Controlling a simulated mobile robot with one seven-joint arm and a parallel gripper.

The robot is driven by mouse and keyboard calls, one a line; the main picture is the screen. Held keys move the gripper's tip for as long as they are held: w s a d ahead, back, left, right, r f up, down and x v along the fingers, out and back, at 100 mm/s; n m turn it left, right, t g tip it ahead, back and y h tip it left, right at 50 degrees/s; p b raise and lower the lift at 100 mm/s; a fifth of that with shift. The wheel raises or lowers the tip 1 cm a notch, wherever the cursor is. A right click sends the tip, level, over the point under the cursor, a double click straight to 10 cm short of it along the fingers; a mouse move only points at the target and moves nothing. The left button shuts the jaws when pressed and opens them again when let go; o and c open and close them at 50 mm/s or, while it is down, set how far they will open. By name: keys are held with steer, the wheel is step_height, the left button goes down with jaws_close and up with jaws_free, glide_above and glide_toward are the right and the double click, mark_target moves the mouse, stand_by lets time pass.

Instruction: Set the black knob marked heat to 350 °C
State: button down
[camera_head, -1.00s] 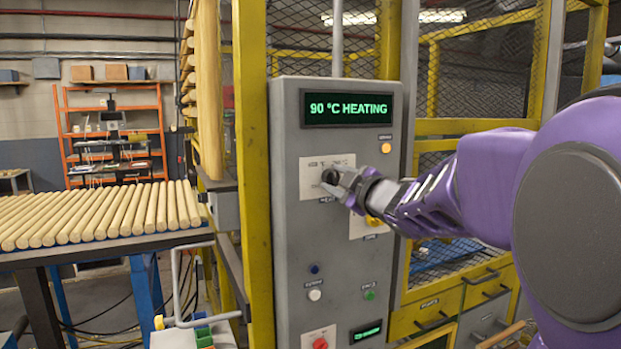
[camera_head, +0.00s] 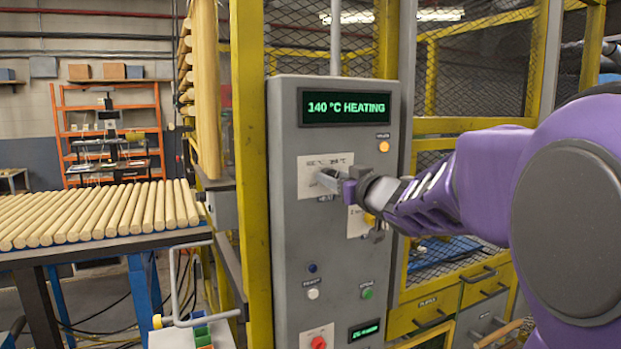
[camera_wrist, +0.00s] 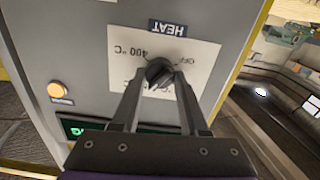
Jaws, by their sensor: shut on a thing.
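The black heat knob (camera_wrist: 159,73) sits on a white scale plate (camera_wrist: 200,64) on the grey panel. In the wrist view, the plate reads OFF and 400 °C, and a HEAT label is beside it. My gripper (camera_wrist: 160,82) is shut on the knob, one finger on each side. In the head view, my gripper (camera_head: 328,182) covers the knob and part of the plate (camera_head: 312,168). The display (camera_head: 345,105) reads 140 °C HEATING in green. The knob's exact pointer position is too small to tell.
The grey panel (camera_head: 290,235) also carries an orange lamp (camera_head: 383,146), a white button (camera_head: 313,294), a green button (camera_head: 367,293) and a red knob (camera_head: 318,342). Yellow mesh guarding (camera_head: 475,127) stands behind. Wooden rods (camera_head: 105,212) lie on a table at left.

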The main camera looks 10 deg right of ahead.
steer(key=shift+m, duration=0.5)
steer(key=shift+c, duration=2.1)
jaws_free()
